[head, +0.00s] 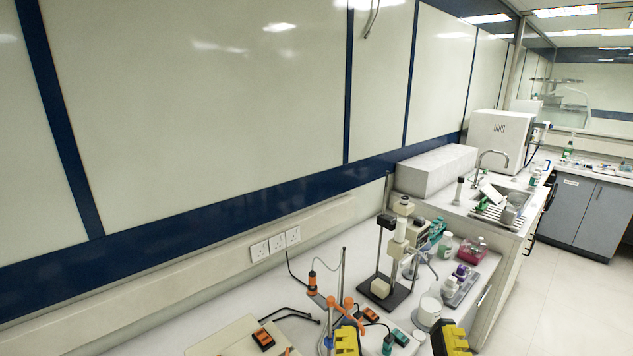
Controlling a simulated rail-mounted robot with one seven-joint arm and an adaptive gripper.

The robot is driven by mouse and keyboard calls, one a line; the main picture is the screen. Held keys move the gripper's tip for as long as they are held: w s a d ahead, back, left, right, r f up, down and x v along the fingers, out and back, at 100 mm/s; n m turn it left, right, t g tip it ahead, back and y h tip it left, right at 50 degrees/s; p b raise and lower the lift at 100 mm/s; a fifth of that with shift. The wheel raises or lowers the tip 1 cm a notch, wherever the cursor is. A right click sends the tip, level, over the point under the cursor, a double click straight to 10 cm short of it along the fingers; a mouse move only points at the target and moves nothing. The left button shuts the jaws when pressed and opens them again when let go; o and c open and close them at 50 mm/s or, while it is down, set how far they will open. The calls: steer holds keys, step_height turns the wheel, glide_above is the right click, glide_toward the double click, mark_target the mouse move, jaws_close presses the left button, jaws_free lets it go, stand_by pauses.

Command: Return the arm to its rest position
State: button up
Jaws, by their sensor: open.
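My gripper (402,340) shows at the bottom edge of the head view as two yellow-and-black fingertips, one on each side. The fingertips are well apart, so it is open. I see nothing held between them. The rest of the gripper and my arm are below the picture and hidden.
A stand with orange clamps (334,300) and a taller lab stand (380,290) rise from the bench near the gripper. A white tub (430,312), several bottles and a pink container (473,252) stand to the right. A white wall with sockets (275,244) is behind.

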step_height(320, 180, up, 20)
steer(key=p, duration=1.8)
steer(key=shift+r, duration=0.15)
